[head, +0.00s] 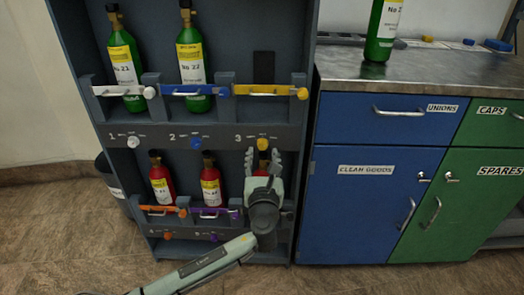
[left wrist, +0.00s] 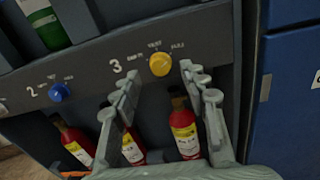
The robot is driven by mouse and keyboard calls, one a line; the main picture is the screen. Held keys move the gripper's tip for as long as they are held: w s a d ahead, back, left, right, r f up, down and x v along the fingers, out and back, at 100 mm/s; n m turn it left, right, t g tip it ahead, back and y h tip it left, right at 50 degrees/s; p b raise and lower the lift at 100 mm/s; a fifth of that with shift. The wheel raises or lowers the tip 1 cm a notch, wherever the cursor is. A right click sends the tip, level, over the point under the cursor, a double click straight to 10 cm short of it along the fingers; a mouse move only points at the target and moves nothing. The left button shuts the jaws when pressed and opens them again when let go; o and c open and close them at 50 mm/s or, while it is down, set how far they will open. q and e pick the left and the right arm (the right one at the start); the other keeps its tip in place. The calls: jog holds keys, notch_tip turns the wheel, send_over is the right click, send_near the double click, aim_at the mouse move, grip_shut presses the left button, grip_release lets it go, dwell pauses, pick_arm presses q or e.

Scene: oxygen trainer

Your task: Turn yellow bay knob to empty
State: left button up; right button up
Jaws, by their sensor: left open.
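The yellow bay knob (head: 262,143) sits on the rack's grey panel beside the number 3. It also shows in the left wrist view (left wrist: 160,64), with small white labels around it, too small to read surely. I cannot tell which label it points at. My left gripper (head: 262,155) is open and empty, just below and in front of the knob. In the left wrist view its fingertips (left wrist: 159,74) stand to either side of the knob's lower part, with no clear contact. The yellow bay above, behind a yellow bar (head: 262,90), holds no cylinder. My right gripper is not in view.
Green cylinders (head: 124,66) (head: 190,62) stand in bays 1 and 2, red ones (head: 161,182) (head: 210,184) below. Another red cylinder (left wrist: 183,130) stands behind my gripper. A blue cabinet (head: 350,210) adjoins the rack's right side; a green cylinder (head: 382,30) stands on its top.

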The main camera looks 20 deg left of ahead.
aim_at(263, 145)
pick_arm(q)
jog(key=shift+x, duration=1.45)
grip_shut()
